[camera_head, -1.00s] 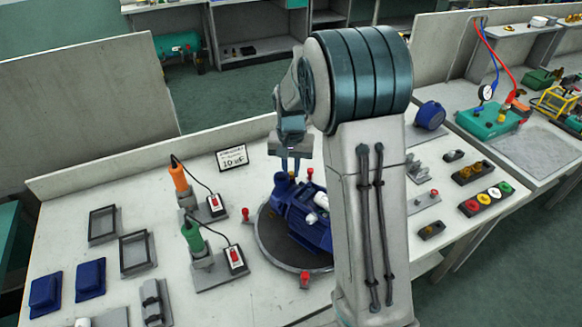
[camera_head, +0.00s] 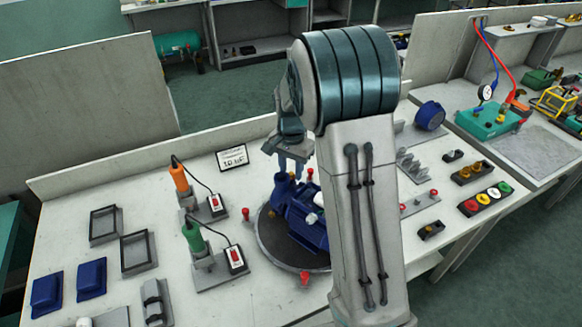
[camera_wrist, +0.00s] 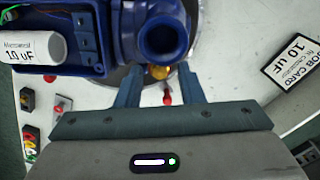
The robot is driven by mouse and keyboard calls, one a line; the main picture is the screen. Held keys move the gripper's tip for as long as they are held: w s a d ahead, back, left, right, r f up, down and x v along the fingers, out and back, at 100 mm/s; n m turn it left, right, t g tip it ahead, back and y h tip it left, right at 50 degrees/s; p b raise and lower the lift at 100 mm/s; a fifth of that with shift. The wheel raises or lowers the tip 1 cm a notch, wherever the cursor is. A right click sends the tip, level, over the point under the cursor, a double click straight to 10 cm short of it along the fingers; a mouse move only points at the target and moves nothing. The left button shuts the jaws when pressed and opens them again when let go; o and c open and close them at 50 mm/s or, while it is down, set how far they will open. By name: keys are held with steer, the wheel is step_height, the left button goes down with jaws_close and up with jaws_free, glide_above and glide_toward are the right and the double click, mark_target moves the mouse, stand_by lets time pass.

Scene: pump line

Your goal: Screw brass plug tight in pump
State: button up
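The blue pump (camera_head: 303,217) sits on a dark round turntable (camera_head: 270,246), partly hidden by my arm. In the wrist view the pump (camera_wrist: 120,25) fills the top, with its round open port (camera_wrist: 163,40) near the middle. A brass plug (camera_wrist: 158,73) shows just below the port, between my fingertips; its lower part and seating are unclear. My gripper (camera_wrist: 158,80) is open, its two fingers on either side of the plug with apparent gaps. In the head view my gripper (camera_head: 289,164) points down at the pump's upper left end.
A white capacitor (camera_wrist: 33,48) marked 10 uF lies in the pump's open box. Red knobs (camera_head: 305,279) surround the turntable. Orange (camera_head: 179,178) and green (camera_head: 193,236) tools stand left. A job card (camera_head: 232,158) stands behind. Colored buttons (camera_head: 484,199) lie right.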

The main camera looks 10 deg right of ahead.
steer(key=shift+n+b, duration=0.3)
steer(key=shift+n, duration=1.4)
steer(key=shift+n, duration=0.6)
jaws_close()
steer(key=shift+m, duration=1.8)
